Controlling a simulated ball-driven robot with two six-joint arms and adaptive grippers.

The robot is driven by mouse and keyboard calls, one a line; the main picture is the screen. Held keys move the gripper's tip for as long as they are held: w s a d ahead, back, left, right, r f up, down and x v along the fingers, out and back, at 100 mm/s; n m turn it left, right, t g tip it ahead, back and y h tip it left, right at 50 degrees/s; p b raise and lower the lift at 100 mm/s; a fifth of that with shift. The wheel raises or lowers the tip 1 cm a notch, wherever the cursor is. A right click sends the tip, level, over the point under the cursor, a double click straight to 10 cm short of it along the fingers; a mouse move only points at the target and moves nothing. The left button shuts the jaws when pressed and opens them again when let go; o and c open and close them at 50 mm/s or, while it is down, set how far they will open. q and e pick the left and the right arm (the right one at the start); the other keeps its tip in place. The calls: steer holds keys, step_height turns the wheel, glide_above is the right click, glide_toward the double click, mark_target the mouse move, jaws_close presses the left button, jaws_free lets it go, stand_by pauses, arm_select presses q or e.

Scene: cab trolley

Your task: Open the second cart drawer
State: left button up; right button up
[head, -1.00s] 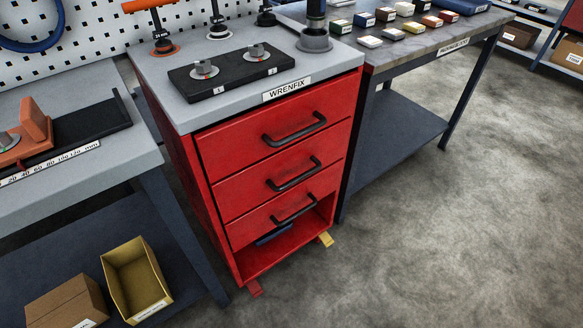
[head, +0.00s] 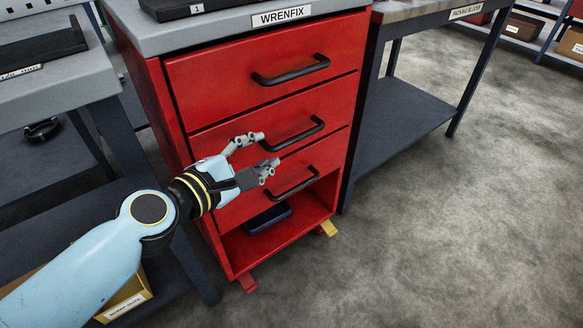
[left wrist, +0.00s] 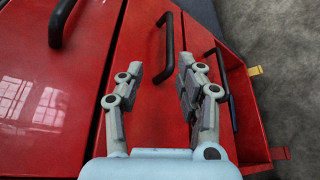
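The red cart (head: 150,95) has three drawers with black bar handles above an open bottom bay. The second drawer (head: 335,110) looks closed, its handle (head: 293,134) just right of my left gripper. My left gripper (head: 264,152) is open and empty in front of the cart, its fingers pointing at the second handle. In the left wrist view, the second handle (left wrist: 168,45) lies ahead of and between the two spread fingers (left wrist: 160,80), apparently not touched. The top drawer's handle (head: 290,71) and third drawer's handle (head: 296,184) are free. My right gripper is not in view.
A dark blue item (head: 268,217) lies in the cart's open bay. A grey workbench (head: 60,85) stands left, with a yellow bin (head: 125,298) beneath it. Another table with a lower shelf (head: 405,125) stands right. The floor (head: 470,230) at right is clear.

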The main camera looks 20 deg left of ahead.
mark_target(285, 145)
arm_select(q)
steer(key=x, duration=0.3)
steer(key=f+b+x, duration=0.1)
steer(key=x, duration=0.3)
steer(key=f+x, duration=0.1)
steer(key=x, duration=0.3)
steer(key=shift+s, duration=0.15)
jaws_close()
